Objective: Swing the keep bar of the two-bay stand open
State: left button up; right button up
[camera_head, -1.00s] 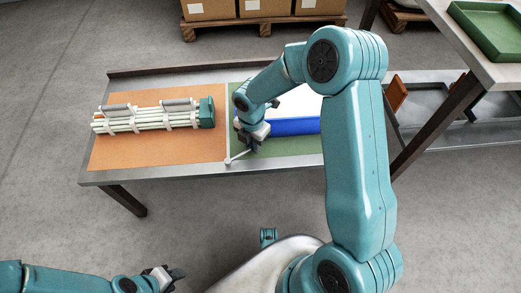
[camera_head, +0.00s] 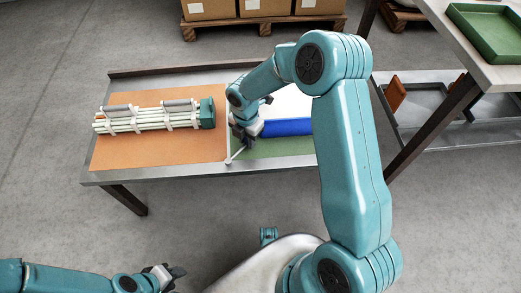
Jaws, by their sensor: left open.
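The two-bay stand (camera_head: 165,176) is a low metal table with an orange bay on the left and a green bay on the right. The keep bar (camera_head: 236,155) is a thin pale rod near the stand's front edge. Its round pivot end is at the divider, and it slants up and right under my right gripper. My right gripper (camera_head: 243,138) is over the green bay at the bar's far end. Its fingers are dark and small, and I cannot tell whether they grip the bar. My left gripper (camera_head: 172,274) is open and empty, low in front of the stand.
A bundle of pale rods (camera_head: 150,118) with grey handles and a teal end block lies on the orange bay. A blue-and-white block (camera_head: 288,127) lies on the green bay, partly behind my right arm. A table with a green tray (camera_head: 488,30) stands at right.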

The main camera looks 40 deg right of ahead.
jog(key=shift+w+a, duration=0.1)
jog(key=shift+w, duration=0.35)
jog(key=shift+w+a+p, duration=0.3)
jog(key=shift+w+a, duration=0.1)
jog(key=shift+w, duration=0.4)
jog(key=shift+w+a, duration=0.1)
jog(key=shift+w+a, duration=0.4)
jog(key=shift+w, duration=0.15)
jog(key=shift+w+a, duration=0.1)
jog(key=shift+w+a, duration=0.5)
jog(key=shift+a, duration=0.05)
jog(key=o, duration=0.4)
jog(key=shift+c, duration=0.2)
